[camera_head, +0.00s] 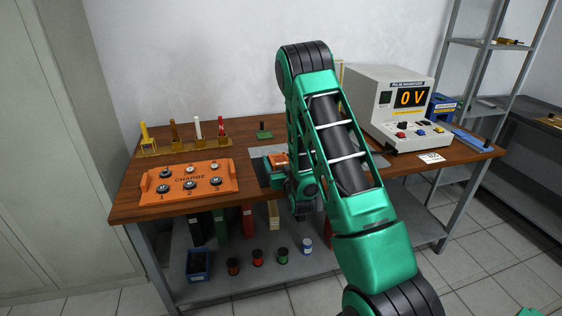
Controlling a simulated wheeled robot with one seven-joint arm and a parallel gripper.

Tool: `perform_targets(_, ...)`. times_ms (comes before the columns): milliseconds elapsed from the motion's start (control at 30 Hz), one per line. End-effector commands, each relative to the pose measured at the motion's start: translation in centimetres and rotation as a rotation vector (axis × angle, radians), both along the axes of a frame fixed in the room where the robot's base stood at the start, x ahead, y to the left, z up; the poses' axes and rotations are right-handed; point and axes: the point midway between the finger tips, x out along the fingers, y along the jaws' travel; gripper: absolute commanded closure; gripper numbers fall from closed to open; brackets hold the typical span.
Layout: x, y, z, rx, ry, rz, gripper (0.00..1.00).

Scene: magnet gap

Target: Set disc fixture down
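My green arm reaches over the wooden workbench (330,172) and its wrist end is low near the bench's front middle. My gripper (272,180) is small and mostly hidden by my own arm, so its fingers cannot be made out. A small orange piece (278,160) shows right beside the wrist, above or on a grey plate (262,151). I cannot tell whether it is the disc fixture, or whether the gripper holds it. An orange tray (212,169) marked CHARGE, with several round dark-and-silver pieces in numbered places, lies to the left.
A yellow rack (176,149) with several upright holders stands at the back left. A small green stand (264,134) is behind the plate. A pulse magnetizer (392,104) reading 0 V stands at the right. Bare wood lies between the tray and the rack.

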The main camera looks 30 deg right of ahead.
Motion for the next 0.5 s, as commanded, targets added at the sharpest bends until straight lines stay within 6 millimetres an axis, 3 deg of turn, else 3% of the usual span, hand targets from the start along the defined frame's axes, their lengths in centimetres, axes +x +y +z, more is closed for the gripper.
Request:
perform_targets(300, 0.0, 0.0, 0.2, 0.000, -0.001, 0.000, 0.27)
perform_targets(500, -2.3, 0.7, 0.1, 0.001, 0.002, 0.000, 0.27)
